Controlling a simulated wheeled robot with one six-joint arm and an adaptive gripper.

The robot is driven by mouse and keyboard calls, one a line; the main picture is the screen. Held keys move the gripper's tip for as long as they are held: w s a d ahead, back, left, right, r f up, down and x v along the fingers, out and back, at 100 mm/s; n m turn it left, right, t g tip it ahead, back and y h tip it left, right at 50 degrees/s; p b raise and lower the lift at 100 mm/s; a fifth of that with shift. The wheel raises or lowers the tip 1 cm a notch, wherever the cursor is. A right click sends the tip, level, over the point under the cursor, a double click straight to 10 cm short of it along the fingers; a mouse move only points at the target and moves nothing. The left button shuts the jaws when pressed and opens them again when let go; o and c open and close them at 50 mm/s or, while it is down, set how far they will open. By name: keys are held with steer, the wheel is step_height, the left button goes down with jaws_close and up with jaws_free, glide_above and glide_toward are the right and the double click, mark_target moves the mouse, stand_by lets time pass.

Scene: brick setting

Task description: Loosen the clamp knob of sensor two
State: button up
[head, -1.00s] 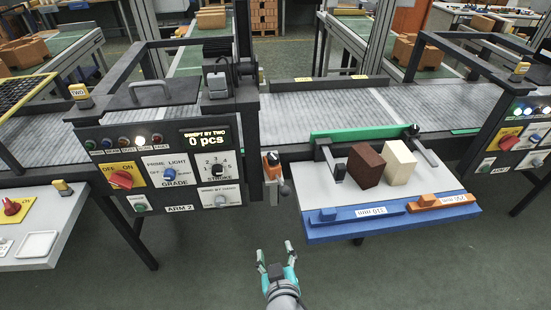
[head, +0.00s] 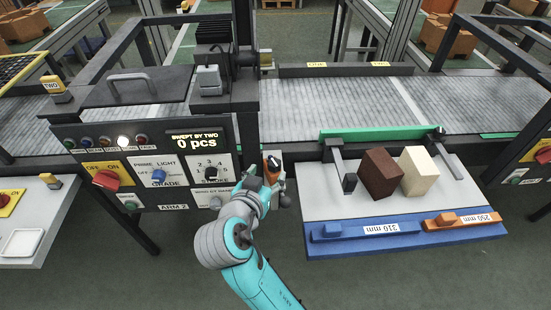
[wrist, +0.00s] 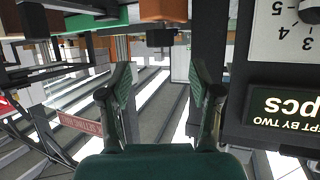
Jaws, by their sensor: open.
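My gripper (head: 264,175) is close in front of the sensor in the head view. In the wrist view my gripper (wrist: 161,78) is open, its two fingers apart with nothing between them.
The ARM 2 panel (head: 95,143), with switches and a display reading 0 pcs, is close at left. A blue-edged shelf (head: 330,250) with a brown block (head: 380,172) and a cream block (head: 418,170) is at right. The conveyor (head: 300,110) runs behind.

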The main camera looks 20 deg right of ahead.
mark_target(275, 163)
steer(key=x, duration=0.7)
steer(key=shift+w+d+f, duration=0.1)
steer(key=shift+w+d, duration=0.15)
steer(key=shift+w, duration=0.05)
steer(key=c, duration=1.2)
